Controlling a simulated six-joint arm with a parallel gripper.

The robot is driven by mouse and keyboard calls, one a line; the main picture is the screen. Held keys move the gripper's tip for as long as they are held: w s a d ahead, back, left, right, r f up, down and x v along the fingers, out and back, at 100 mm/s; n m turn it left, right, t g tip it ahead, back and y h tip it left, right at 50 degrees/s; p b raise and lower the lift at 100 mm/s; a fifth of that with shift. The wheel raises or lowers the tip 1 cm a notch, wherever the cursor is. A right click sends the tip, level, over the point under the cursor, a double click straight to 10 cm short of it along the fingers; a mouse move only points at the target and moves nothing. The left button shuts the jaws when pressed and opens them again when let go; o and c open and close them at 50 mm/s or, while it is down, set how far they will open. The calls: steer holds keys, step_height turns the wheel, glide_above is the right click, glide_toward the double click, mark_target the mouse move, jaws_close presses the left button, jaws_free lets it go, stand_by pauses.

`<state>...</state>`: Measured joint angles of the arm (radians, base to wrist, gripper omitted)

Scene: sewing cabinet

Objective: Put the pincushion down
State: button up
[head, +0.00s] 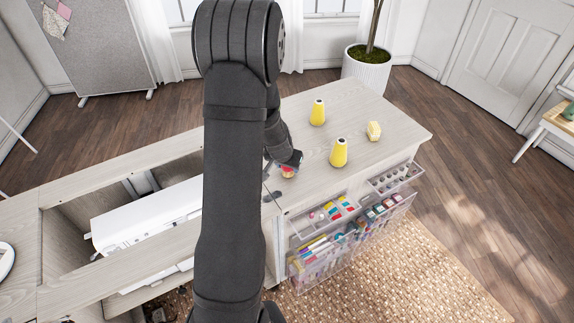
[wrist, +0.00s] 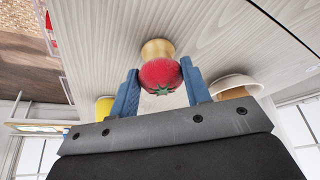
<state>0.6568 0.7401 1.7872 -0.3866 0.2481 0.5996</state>
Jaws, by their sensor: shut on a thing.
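The pincushion (wrist: 161,74) is a round red tomato shape with a green leafy top. In the wrist view it sits between the two blue fingers of my gripper (wrist: 160,92), which is shut on it. In the head view my gripper (head: 285,162) is low over the near left part of the light wood cabinet top (head: 345,110). A little red of the pincushion (head: 288,173) shows below it, the rest hidden. A tan, rounded piece (wrist: 157,48) adjoins the pincushion in the wrist view. I cannot tell whether the pincushion touches the top.
Two yellow cone spools (head: 318,113) (head: 339,153) and a small yellow object (head: 374,131) stand on the top to the right. Clear organiser trays (head: 345,235) hang at its front edge. The open cabinet well with a white machine (head: 150,225) lies left.

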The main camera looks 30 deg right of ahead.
steer(key=shift+f, duration=0.1)
steer(key=o, duration=1)
steer(key=shift+r, duration=0.3)
steer(key=v, duration=1.1)
steer(key=shift+s+a+r, duration=0.1)
steer(key=shift+s+r, duration=0.05)
steer(key=shift+r, duration=0.15)
steer(key=shift+f, duration=0.1)
